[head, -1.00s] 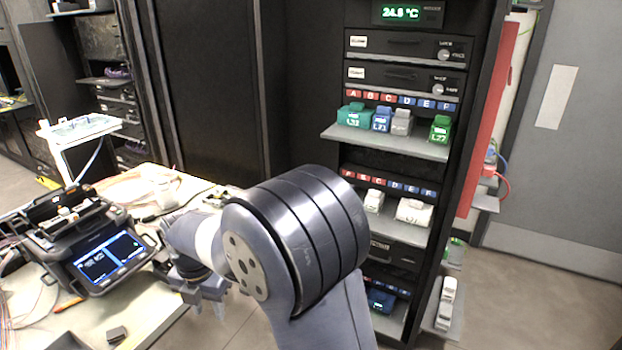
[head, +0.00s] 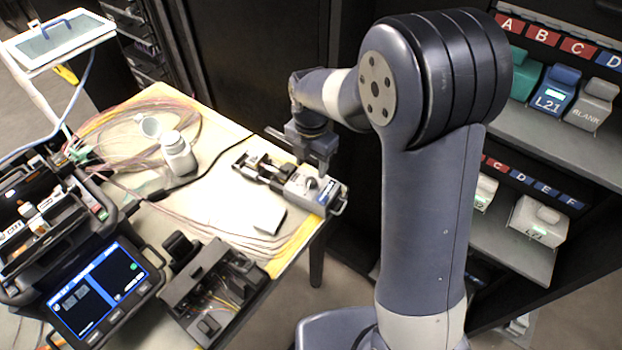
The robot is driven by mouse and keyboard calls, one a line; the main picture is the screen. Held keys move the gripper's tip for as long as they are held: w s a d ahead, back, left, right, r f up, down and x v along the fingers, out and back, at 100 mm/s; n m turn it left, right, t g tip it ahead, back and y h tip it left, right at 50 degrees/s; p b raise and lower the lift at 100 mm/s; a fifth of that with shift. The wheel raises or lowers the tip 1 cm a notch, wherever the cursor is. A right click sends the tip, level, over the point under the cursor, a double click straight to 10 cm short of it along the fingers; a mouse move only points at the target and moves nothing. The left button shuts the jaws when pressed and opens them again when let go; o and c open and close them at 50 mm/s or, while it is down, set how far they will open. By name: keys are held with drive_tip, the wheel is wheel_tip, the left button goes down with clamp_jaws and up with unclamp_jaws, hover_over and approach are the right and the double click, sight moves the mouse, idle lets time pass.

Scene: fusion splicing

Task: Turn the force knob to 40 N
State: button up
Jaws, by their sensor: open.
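A small grey device (head: 322,203) with a clamp-like black end lies at the right corner of the table in the head view. A small round knob (head: 312,184) shows on its top; I take it to be the force knob, and its scale is too small to read. My gripper (head: 311,167) points down just above and behind the knob, with its fingers apart. I cannot tell whether the fingers touch the knob or device. Nothing shows between the fingers.
A fusion splicer (head: 93,290) with a lit screen stands at the left. A dark open tool case (head: 215,285), a white bottle (head: 178,155) and a dark flat piece (head: 270,218) are on the table. Loose fibres lie behind. A rack shelf (head: 520,250) holds modules at the right.

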sight(311, 180)
drive_tip(key=f, duration=0.4)
drive_tip(key=w+f, duration=0.1)
drive_tip(key=f, duration=0.2)
drive_tip(key=shift+r, duration=0.1)
drive_tip(key=shift+c, duration=0.6)
drive_tip(key=c, duration=0.9)
drive_tip(key=shift+o, duration=0.2)
